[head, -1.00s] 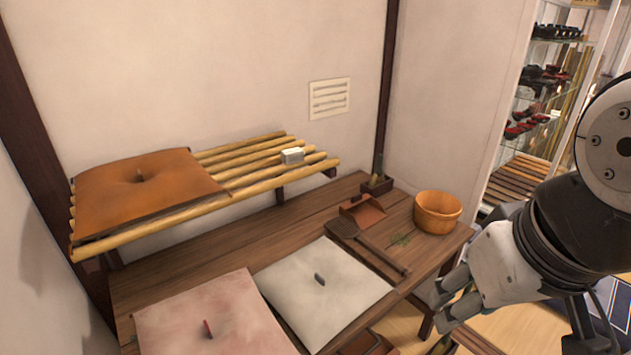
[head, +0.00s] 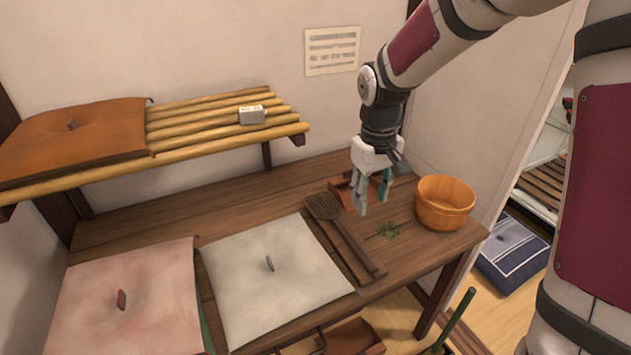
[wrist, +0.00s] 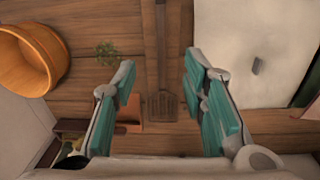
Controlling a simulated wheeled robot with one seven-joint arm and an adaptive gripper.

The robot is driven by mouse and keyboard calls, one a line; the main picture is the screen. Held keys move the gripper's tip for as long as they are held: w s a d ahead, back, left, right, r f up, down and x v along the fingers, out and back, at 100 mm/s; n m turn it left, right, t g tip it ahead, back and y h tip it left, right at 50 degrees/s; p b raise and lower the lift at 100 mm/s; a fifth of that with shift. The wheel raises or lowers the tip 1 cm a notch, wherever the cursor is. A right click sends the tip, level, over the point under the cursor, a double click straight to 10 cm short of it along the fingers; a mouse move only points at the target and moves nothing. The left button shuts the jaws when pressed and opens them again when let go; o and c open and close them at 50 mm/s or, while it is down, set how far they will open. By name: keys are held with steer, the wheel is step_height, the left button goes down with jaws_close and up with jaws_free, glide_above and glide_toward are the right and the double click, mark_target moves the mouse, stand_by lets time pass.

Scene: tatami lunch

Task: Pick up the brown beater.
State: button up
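The brown beater (head: 323,207) lies flat on the wooden table (head: 140,215), with its broad head toward the wall and its long handle toward the front edge. In the wrist view the beater (wrist: 162,103) lies below, between my two fingers, handle pointing up the picture. My gripper (head: 373,198) is open and empty, hanging fingers down above the table, just right of the beater in the head view. The wrist view shows the green-padded fingers of my gripper (wrist: 160,66) spread apart. No finger visibly touches the beater.
A pale cushion (head: 250,295) lies left of the beater, a pink cushion (head: 150,270) further left. A reddish-brown pan (head: 338,188), green sprigs (head: 388,231) and a wooden bucket (head: 443,207) are near on the right. A slatted shelf (head: 200,122) overhangs the back left.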

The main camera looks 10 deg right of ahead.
glide_above(358, 248)
step_height(358, 248, down, 5)
step_height(358, 248, down, 8)
steer(key=shift+a+b, duration=0.15)
steer(key=shift+b, duration=0.5)
steer(key=shift+f, duration=3.05)
jaws_close()
